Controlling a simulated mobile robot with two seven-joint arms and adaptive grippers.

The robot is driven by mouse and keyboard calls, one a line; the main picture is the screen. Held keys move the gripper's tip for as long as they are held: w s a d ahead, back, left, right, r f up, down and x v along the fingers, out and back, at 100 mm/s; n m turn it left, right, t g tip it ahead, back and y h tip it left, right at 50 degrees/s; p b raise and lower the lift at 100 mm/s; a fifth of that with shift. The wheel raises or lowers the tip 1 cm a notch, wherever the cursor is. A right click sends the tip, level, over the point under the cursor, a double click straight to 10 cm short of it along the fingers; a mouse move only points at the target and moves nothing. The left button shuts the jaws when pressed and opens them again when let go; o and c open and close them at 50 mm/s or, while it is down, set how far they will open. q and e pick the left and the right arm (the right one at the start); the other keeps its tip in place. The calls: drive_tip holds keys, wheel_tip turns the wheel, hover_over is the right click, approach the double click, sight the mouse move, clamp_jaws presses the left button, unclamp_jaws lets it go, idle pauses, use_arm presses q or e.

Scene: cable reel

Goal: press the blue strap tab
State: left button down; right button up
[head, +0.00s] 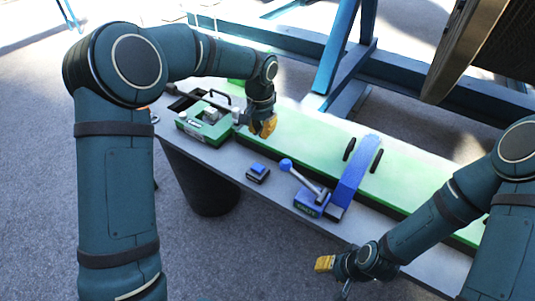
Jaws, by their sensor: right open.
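A blue strap (357,172) runs across the green and white bench right of centre. At its near end is a blue clamp base (308,204) with a lever ending in a blue ball knob (285,164). A small block with a blue top (258,169) sits on the grey front ledge, left of the lever. I cannot tell which part is the strap tab. My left gripper (265,126), with yellow fingertips, hangs over the bench left of the strap, apart from it; its opening is unclear. My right gripper (334,276) is open and empty, below the clamp base in the picture, off the bench's front edge.
A green box with a handle (206,122) stands at the bench's left end. Two black upright pegs (376,160) flank the strap. Blue steel beams (338,45) and a wooden reel (485,45) stand behind. A dark bin (207,188) is below the ledge.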

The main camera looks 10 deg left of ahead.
sight(262, 166)
use_arm(q)
drive_tip(key=shift+s, duration=0.1)
wheel_tip(262, 166, down, 14)
drive_tip(key=b, duration=0.3)
idle(0.5)
